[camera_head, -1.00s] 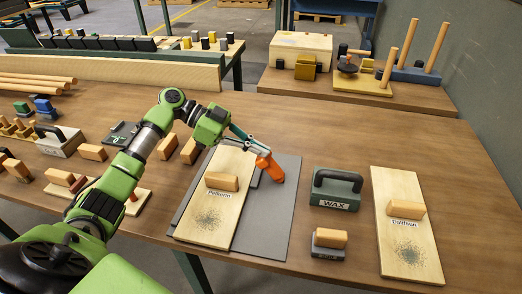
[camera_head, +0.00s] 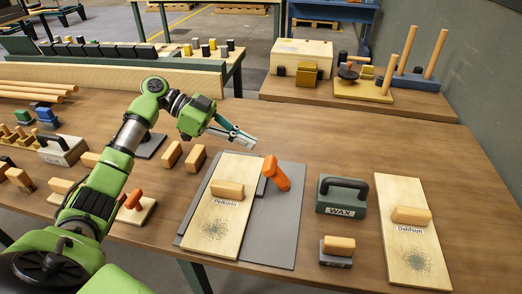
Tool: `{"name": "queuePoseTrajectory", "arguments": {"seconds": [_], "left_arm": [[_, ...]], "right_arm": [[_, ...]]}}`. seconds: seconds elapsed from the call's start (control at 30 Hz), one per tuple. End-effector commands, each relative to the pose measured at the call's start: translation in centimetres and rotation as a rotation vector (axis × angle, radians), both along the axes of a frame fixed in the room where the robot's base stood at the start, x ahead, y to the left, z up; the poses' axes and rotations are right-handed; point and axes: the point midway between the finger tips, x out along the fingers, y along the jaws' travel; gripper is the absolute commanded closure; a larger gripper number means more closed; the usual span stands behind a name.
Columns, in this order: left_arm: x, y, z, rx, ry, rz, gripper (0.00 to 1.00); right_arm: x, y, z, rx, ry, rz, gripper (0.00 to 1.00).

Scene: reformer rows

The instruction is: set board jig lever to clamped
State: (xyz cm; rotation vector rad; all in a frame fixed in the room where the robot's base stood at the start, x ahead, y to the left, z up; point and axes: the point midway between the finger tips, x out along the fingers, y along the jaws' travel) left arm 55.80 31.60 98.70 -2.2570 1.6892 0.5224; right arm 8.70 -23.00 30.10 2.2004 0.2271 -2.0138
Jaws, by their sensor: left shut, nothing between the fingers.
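The board jig is a grey plate (camera_head: 270,240) on the wooden table. A pale board (camera_head: 211,239) labelled Pelkorin, with a wooden block (camera_head: 228,189) on it, lies on the plate. The orange lever (camera_head: 277,174) stands on the plate beside the board's upper right edge, tilted. Whether it clamps the board cannot be told. My left gripper (camera_head: 250,141) is shut and empty, above and left of the lever, apart from it. My right gripper is not in view.
A green WAX block (camera_head: 341,195) and a smaller grey block with a wooden top (camera_head: 337,251) stand right of the jig. A second board (camera_head: 405,263) labelled Dabfsun lies farther right. Two wooden blocks (camera_head: 183,156) stand left of the jig. The table behind the lever is clear.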

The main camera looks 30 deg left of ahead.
Motion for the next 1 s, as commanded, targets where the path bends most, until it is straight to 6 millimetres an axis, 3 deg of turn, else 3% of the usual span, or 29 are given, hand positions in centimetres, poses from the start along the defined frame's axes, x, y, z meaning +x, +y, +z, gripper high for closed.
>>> {"name": "queuePoseTrajectory", "arguments": {"seconds": [0.2, 0.8, 1.0], "left_arm": [[-0.6, 2.1, 0.6, -0.001, -0.001, 0.001, 1.00], [-0.7, 2.3, 0.8, -0.001, -0.002, -0.001, 1.00], [-0.7, 2.3, 3.4, -0.001, -0.002, -0.001, 1.00]], "right_arm": [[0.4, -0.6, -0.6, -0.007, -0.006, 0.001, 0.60], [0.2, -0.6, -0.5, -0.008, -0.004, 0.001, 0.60], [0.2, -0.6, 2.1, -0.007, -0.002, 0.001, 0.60]]}}
